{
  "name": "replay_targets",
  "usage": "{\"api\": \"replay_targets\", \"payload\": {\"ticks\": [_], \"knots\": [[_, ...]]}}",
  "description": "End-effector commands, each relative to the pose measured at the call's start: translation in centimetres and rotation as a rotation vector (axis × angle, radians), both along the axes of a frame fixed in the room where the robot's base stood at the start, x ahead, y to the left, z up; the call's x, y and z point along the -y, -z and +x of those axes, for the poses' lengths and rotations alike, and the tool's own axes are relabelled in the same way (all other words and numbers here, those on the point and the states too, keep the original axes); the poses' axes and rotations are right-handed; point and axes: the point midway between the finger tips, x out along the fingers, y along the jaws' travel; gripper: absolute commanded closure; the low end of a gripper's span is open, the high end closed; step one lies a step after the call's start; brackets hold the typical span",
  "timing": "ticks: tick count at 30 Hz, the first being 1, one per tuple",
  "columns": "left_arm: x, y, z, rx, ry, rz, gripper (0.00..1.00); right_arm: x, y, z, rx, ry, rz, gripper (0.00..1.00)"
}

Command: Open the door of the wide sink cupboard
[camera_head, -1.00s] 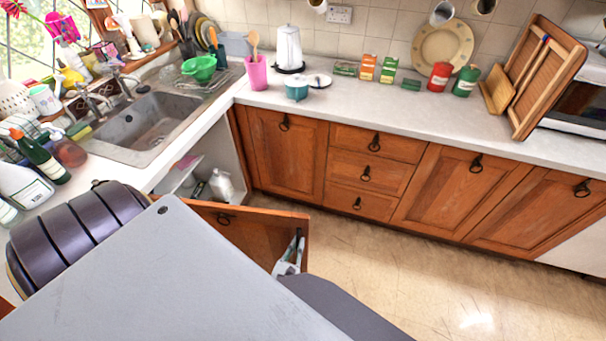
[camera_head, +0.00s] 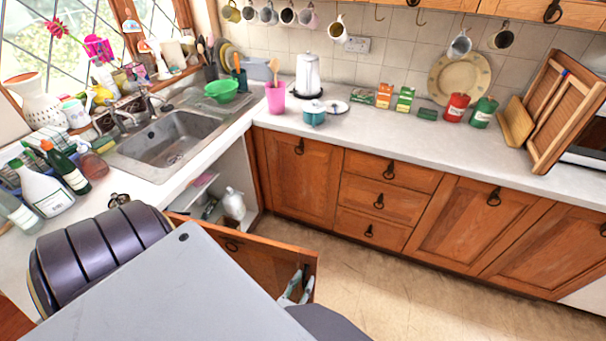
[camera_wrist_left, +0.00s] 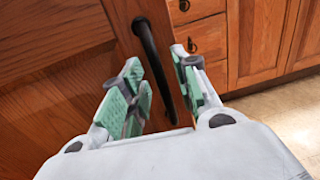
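The wooden sink cupboard door (camera_head: 262,258) stands open below the sink counter at lower centre, with shelves visible behind it. My left gripper (camera_head: 297,286) is at the door's front near its free edge, partly hidden by my arm. In the left wrist view the green-padded fingers (camera_wrist_left: 165,88) are apart. The dark handle (camera_wrist_left: 147,45) on the door (camera_wrist_left: 55,60) passes between them, with gaps visible beside it. My right gripper is not in view.
A white bottle (camera_head: 233,204) stands inside the cupboard. Closed wooden cupboards and drawers (camera_head: 380,200) line the right side. Bottles (camera_head: 62,168) and the sink (camera_head: 170,142) are on the left counter. The floor (camera_head: 400,290) at right is clear.

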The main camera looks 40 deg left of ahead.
Motion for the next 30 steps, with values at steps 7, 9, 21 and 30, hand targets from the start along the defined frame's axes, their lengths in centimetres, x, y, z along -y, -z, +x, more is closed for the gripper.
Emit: {"api": "replay_targets", "payload": {"ticks": [7,9,21,30], "knots": [[0.1,0.0,0.0,-0.001,0.001,-0.002,0.69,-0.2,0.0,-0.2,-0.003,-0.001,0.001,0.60],[0.1,0.0,0.0,-0.001,0.002,-0.002,0.69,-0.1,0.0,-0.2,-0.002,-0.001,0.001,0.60],[0.1,-1.7,0.0,0.000,0.002,-0.003,0.69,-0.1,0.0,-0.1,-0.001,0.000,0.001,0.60],[0.0,-4.3,0.0,-0.001,0.001,-0.002,0.69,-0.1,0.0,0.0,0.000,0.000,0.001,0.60]]}}
